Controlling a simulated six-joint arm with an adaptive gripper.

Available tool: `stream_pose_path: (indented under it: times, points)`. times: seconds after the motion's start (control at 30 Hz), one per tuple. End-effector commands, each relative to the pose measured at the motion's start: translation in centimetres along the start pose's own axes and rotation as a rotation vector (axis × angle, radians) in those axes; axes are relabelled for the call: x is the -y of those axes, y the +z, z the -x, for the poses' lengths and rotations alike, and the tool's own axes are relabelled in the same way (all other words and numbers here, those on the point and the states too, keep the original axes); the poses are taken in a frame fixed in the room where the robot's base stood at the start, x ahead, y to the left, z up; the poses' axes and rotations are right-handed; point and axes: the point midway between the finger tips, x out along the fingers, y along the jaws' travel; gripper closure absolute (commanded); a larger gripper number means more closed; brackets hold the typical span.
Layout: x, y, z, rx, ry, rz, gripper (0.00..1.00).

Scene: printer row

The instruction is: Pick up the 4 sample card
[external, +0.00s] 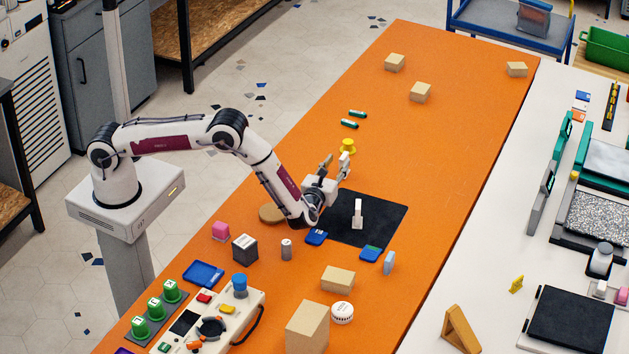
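A white upright piece (358,213) stands on the black mat (385,226); it may be the 4 sample card, but I cannot read a 4 on it. My gripper (336,162) is above the orange table, near the mat's far left corner. Its two fingers are spread apart with nothing visible between them, and they point away from the white piece. A yellow spool-like thing (348,147) shows just beyond the fingertips. Blue cards or small boxes lie at the mat's near edge, one at the left (316,237) and one at the right (371,254).
On the orange table (450,130), a light blue block (389,263), a grey cylinder (286,249), a dark cube (245,248) and tan boxes (338,278) stand nearer the front. Two green cylinders (357,114) lie beyond my gripper. The table's far middle is mostly clear.

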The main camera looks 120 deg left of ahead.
Motion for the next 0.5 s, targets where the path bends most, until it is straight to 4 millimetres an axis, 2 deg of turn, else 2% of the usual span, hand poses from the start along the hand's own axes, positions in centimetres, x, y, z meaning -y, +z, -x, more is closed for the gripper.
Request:
stream_pose_path:
  times: [0.1,0.5]
  points:
    - [-0.01,0.0,-0.62,0.001,0.0,0.0,0.69]
    - [0.01,-0.07,-0.86,0.001,0.0,0.0,0.69]
